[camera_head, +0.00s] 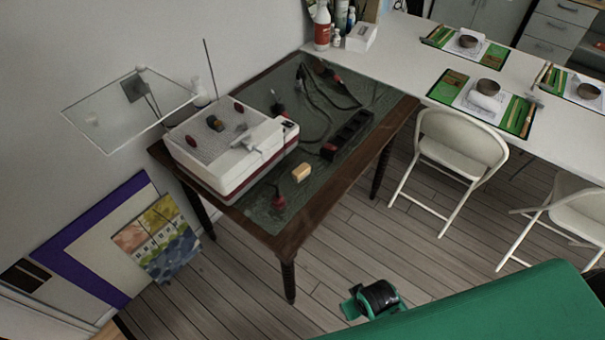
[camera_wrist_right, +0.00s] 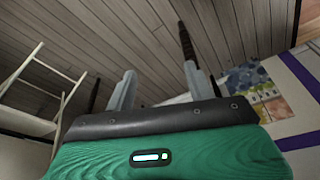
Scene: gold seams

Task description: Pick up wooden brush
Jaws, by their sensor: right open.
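A small tan block (camera_head: 301,172), which may be the wooden brush, lies on the dark glass top of the wooden table (camera_head: 318,208), near its front edge. It is too small to make out bristles. My right gripper (camera_wrist_right: 158,84) is open in the right wrist view, with two grey fingers apart and nothing between them. It points over the plank floor, and the tan block is not visible there. In the head view my green right arm covers the bottom right, and the fingers cannot be made out. My left gripper is in neither view.
A white and maroon machine (camera_head: 228,150) stands left of the block. A black power strip (camera_head: 347,134) and cables lie behind it. A folding chair (camera_head: 455,150) stands right of the table. A long white table (camera_head: 402,48) holds green mats. The floor in front is clear.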

